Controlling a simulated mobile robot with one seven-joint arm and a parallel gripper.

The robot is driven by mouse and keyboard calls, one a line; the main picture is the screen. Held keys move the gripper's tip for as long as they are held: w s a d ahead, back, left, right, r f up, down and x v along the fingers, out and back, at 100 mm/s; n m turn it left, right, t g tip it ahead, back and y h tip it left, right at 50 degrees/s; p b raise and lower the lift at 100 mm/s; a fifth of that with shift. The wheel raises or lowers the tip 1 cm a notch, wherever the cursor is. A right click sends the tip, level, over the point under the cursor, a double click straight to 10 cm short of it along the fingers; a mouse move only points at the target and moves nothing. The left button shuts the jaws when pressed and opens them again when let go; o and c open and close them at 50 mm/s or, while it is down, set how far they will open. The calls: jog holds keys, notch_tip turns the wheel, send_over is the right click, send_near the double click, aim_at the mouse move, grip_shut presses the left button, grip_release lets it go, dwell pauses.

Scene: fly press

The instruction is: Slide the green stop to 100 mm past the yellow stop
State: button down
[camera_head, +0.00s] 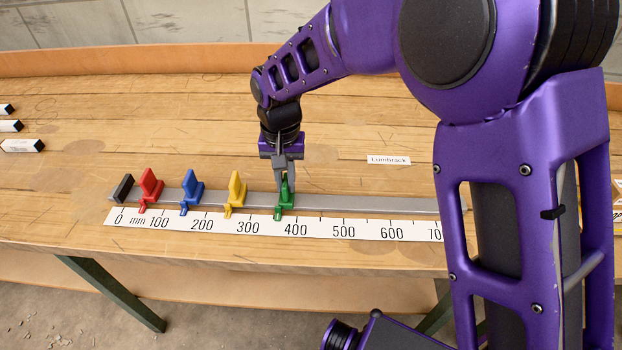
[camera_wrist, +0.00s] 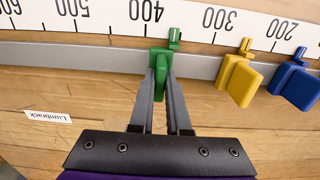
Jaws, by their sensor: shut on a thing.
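The green stop (camera_head: 286,192) sits on the grey rail (camera_head: 365,203), its pointer between the 300 and 400 marks, nearer 400. My gripper (camera_head: 284,179) points down from above and is shut on the green stop. In the wrist view, my gripper's two fingers (camera_wrist: 162,84) lie on either side of the green stop (camera_wrist: 160,66). The yellow stop (camera_head: 236,188) stands to its left on the rail, its pointer between 200 and 300, nearer 300. The yellow stop also shows in the wrist view (camera_wrist: 240,80). The fingers partly hide the green stop.
A white millimetre scale (camera_head: 270,228) runs along the rail's front. A blue stop (camera_head: 192,187) and a red stop (camera_head: 151,185) stand left of yellow, near a black end block (camera_head: 122,188). The rail is clear right of green until my arm hides it. A label (camera_head: 389,160) lies behind.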

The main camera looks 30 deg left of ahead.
jog(key=shift+s+a, duration=0.2)
jog(key=shift+a, duration=0.3)
jog(key=c, duration=0.9)
grip_release()
jog(key=shift+r, duration=0.1)
notch_tip(320, 180, up, 17)
jog(key=shift+r+p, duration=0.15)
jog(key=shift+p, duration=1.05)
jog(key=shift+d, duration=0.1)
